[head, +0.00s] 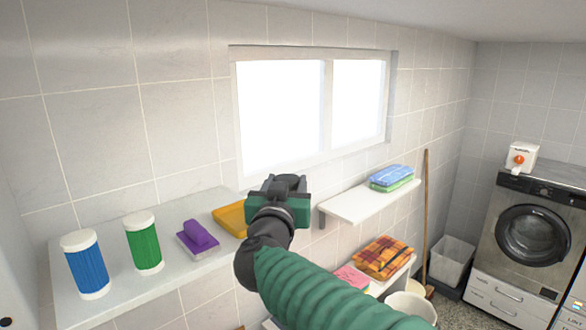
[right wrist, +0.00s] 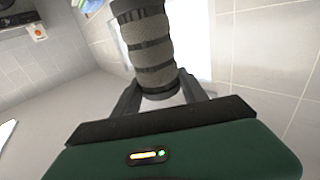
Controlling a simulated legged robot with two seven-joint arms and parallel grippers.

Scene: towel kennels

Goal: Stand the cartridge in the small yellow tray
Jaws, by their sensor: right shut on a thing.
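My right gripper (head: 284,188) is raised in front of the window wall, just right of the small yellow tray (head: 230,219). In the right wrist view the right gripper (right wrist: 160,92) is shut on a grey ribbed cartridge (right wrist: 148,42) with dark bands. The cartridge's far end runs out of the top of that view. In the head view the gripper and arm hide most or all of it. The tray lies on the left shelf, and its right part is hidden behind the gripper. My left gripper is not in view.
On the left shelf (head: 120,290) stand a blue cartridge (head: 87,268) and a green cartridge (head: 144,244), with a purple scrubber (head: 198,238) beside them. A second shelf (head: 350,206) holds folded towels (head: 390,178). A washing machine (head: 532,236) stands at right.

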